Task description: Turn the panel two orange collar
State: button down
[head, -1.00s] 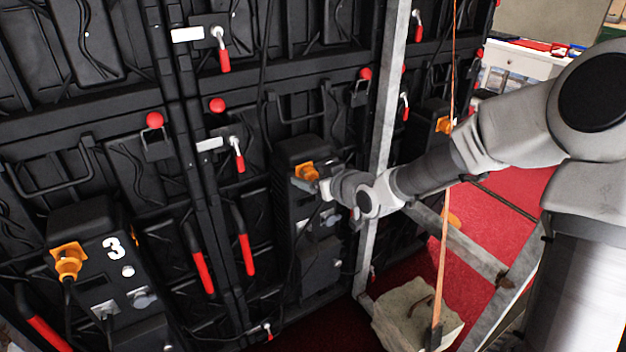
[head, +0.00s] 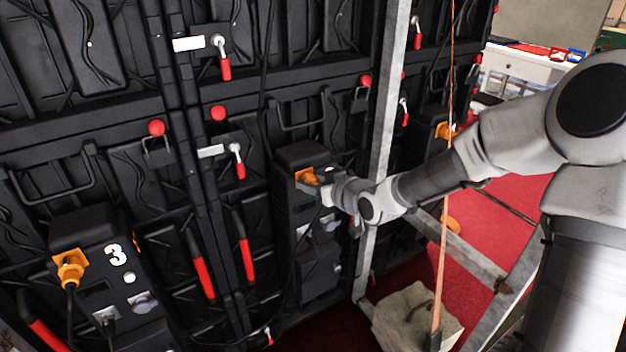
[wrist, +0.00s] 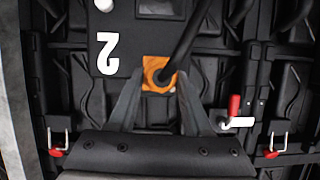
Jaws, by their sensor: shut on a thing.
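The panel two orange collar (wrist: 152,66) shows in the wrist view beside an upside-down white 2 on a black box (wrist: 112,20). A black cable runs out of it. My gripper (wrist: 160,88) has one finger on each side of the collar and is shut on it. In the head view the collar (head: 306,175) sits high on the middle black box (head: 292,215), partly hidden by my gripper (head: 318,180).
A box marked 3 with its own orange collar (head: 70,267) is at the lower left. A grey metal upright (head: 383,130) stands just behind my wrist. A pale sandbag (head: 405,318) and an orange strap (head: 441,240) are at lower right.

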jog(key=m+p, duration=0.1)
jog(key=p, duration=0.2)
jog(key=shift+d+r+g+y+p, duration=0.1)
jog(key=shift+r+g+y+p, duration=0.2)
jog(key=shift+r+y+p, duration=0.1)
jog(key=m+p, duration=0.1)
jog(key=p, duration=0.3)
jog(key=shift+w+d+f+m+g+y, duration=0.1)
jog(key=shift+m+g+y, duration=0.2)
jog(key=shift+m+y, duration=0.1)
jog(key=m+p, duration=0.1)
jog(key=y+p, duration=0.1)
jog(key=p, duration=0.1)
jog(key=shift+w+f+m, duration=0.1)
jog(key=shift+f+m, duration=0.15)
jog(key=shift+m, duration=0.15)
jog(key=shift+d+f+m+y+p, duration=0.1)
jog(key=shift+f+m+y+p, duration=0.05)
jog(key=shift+m+y+p, duration=0.3)
jog(key=shift+m+g, duration=0.25)
jog(key=shift+g, duration=0.05)
jog(key=shift+c, duration=1.6)
grip_release()
